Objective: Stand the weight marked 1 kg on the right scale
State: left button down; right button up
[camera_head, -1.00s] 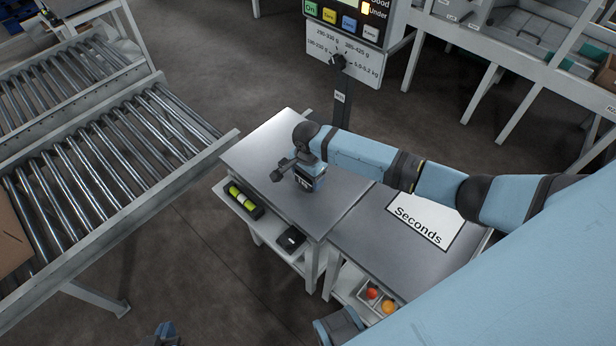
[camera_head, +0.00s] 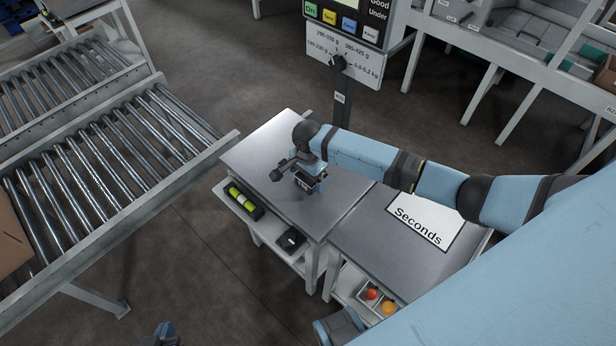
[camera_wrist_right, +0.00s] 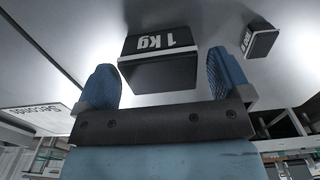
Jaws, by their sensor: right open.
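The weight marked 1 kg (camera_wrist_right: 158,42) is a dark block with a white-lettered face. In the right wrist view it stands on a shiny metal surface (camera_wrist_right: 90,30), between the spread blue fingers of my right gripper (camera_wrist_right: 168,85), with a gap at each side. In the head view my right gripper (camera_head: 308,183) is low over the steel top (camera_head: 262,145) in front of the display post, and largely hides the weight. I cannot tell whether this top is the right scale. My left gripper (camera_head: 165,335) shows only as a tip at the bottom edge; its jaws are unclear.
A smaller dark block (camera_wrist_right: 261,40) stands near the weight. The display panel (camera_head: 345,50) rises behind the steel top. A table with a "Seconds" sign (camera_head: 423,222) adjoins at right. Below are a shelf with yellow-green items (camera_head: 243,200) and a black box (camera_head: 291,239). Roller conveyors (camera_head: 100,160) lie left.

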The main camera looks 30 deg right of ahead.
notch_tip(320, 180, up, 11)
jog(key=p, duration=0.1)
dwell(0.6)
